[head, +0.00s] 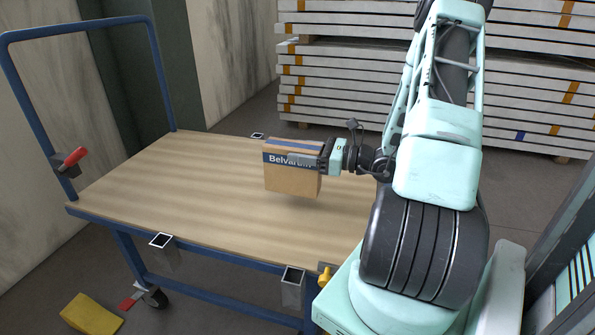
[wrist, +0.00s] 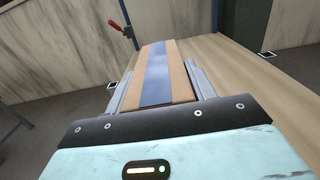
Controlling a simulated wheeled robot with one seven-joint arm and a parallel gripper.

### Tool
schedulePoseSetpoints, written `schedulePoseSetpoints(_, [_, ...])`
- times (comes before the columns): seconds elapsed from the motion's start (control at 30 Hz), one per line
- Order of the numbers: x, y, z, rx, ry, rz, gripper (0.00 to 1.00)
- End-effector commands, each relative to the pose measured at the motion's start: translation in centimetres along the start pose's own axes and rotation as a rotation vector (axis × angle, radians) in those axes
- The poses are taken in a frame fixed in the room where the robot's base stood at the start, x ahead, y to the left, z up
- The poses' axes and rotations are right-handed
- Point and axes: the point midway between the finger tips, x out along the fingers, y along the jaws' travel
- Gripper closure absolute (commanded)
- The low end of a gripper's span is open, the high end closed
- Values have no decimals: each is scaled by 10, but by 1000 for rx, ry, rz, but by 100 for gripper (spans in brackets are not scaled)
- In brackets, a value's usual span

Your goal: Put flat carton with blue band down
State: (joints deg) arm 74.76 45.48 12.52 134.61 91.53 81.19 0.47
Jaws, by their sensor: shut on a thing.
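The flat carton with blue band (head: 292,181) is a brown box with a dark blue band and white lettering near its top. It stands upright at the middle of the cart's wooden deck (head: 190,188). Whether its lower edge touches the deck or hangs just above it I cannot tell. My gripper (head: 312,160) comes from the right and is shut on the carton near its top. In the wrist view the carton (wrist: 157,75) lies between the two fingers of my gripper (wrist: 155,85), its blue band running lengthwise.
The cart has a blue push handle (head: 80,28) at the left with a red lever (head: 75,157). Square metal sockets (head: 161,241) line the deck edges. A yellow wedge (head: 90,315) lies on the floor. Stacked boards (head: 345,85) stand behind. The deck left of the carton is clear.

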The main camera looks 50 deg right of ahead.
Motion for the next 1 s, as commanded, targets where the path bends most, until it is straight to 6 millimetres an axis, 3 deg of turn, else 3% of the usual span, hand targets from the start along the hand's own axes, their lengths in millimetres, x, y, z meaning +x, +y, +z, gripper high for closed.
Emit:
schedulePoseSetpoints(0.33, [0, 0, -38, -1, -2, 0, 99])
schedulePoseSetpoints(0.73, [0, 0, -43, -1, -2, 0, 99])
schedulePoseSetpoints(0.77, [0, 0, -43, -1, 0, -1, 43])
schedulePoseSetpoints(0.8, [0, 0, -43, -1, 0, -1, 32])
schedulePoseSetpoints(0.83, [0, 0, -43, -1, 0, -1, 24])
schedulePoseSetpoints(1.0, [0, 0, -43, -1, 0, -1, 24])
